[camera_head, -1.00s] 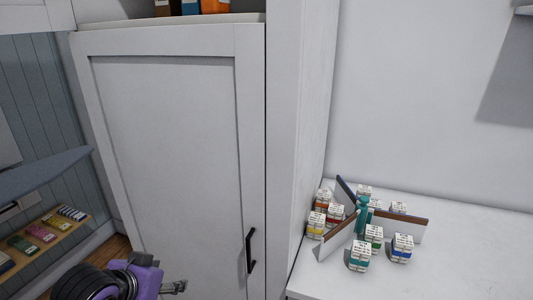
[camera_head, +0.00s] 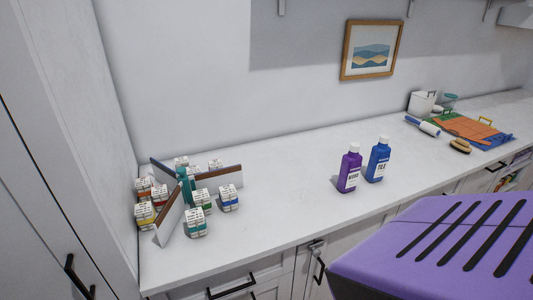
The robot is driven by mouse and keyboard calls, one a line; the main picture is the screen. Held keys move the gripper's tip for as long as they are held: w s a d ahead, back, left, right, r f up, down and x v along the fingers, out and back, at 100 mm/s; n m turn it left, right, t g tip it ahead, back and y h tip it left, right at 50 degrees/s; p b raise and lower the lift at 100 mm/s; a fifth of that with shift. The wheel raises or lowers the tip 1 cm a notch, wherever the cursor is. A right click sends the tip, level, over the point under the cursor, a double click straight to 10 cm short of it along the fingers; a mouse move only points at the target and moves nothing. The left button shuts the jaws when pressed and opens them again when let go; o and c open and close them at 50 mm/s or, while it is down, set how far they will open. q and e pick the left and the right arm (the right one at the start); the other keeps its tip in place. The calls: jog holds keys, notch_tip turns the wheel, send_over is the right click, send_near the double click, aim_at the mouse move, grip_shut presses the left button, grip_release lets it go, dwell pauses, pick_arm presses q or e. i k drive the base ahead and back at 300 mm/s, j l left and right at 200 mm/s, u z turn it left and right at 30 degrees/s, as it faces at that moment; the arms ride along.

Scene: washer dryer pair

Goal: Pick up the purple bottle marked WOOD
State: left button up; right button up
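The purple bottle (camera_head: 349,169) marked WOOD stands upright on the white counter, right of the middle of the head view. It has a white cap and a white label. A blue bottle (camera_head: 378,160) marked TILE stands close to its right. A large purple part of my own body fills the lower right corner, nearer to me than the counter. Neither of my grippers shows in the head view now.
Several small labelled boxes (camera_head: 196,223) stand around brown-topped dividers (camera_head: 220,176) on the left of the counter (camera_head: 285,215). The counter between them and the bottles is clear. A brush (camera_head: 460,146), a roller (camera_head: 422,126) and a coloured mat (camera_head: 470,128) lie farther right.

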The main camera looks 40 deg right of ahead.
aim_at(351, 164)
jog(key=i+l+z, duration=0.1)
jog(key=z, duration=2)
jog(key=i+l+u, duration=0.15)
jog(key=l, duration=0.2)
jog(key=i+l+u, duration=0.15)
jog(key=l, duration=0.2)
jog(key=i+l+u, duration=0.2)
jog(key=l, duration=0.2)
jog(key=k+j, duration=0.05)
